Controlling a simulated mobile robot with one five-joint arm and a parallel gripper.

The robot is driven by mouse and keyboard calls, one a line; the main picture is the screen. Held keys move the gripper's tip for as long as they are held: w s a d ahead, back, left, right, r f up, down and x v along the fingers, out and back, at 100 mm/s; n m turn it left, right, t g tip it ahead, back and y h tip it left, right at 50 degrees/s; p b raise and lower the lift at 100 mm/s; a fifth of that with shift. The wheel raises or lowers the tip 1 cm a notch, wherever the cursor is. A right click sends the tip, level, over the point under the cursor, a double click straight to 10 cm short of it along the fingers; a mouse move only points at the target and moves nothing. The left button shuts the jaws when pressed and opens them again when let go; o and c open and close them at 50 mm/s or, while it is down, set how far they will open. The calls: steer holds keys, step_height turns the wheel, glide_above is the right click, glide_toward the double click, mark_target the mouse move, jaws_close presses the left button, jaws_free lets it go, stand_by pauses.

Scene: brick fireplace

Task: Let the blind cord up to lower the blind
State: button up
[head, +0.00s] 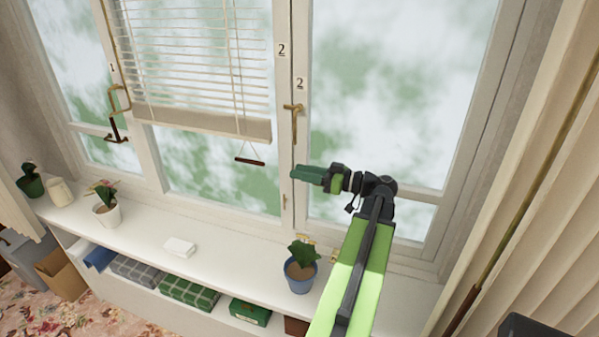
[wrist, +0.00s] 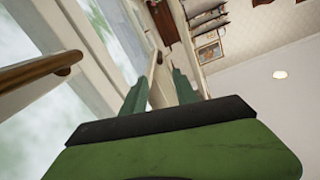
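The slatted blind (head: 198,60) hangs over the middle window pane, its bottom rail partway down the glass. A thin cord (head: 236,100) runs down its front to a dark wooden bar (head: 250,161) hanging just below the rail. My gripper (head: 297,173) is to the right of the bar and slightly lower in the picture, in front of the window post, apart from the bar. The blind and bar cannot be made out in the wrist view.
A brass window handle (head: 294,110) is above my gripper. A brass crank (head: 118,105) with a dark end is left of the blind. The white sill (head: 140,238) below carries a blue-potted plant (head: 300,272), a white box (head: 179,247) and other pots. Cream curtains (head: 530,180) hang at right.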

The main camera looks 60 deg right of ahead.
mark_target(245, 161)
steer(key=x, duration=1.9)
jaws_close()
stand_by(0.8)
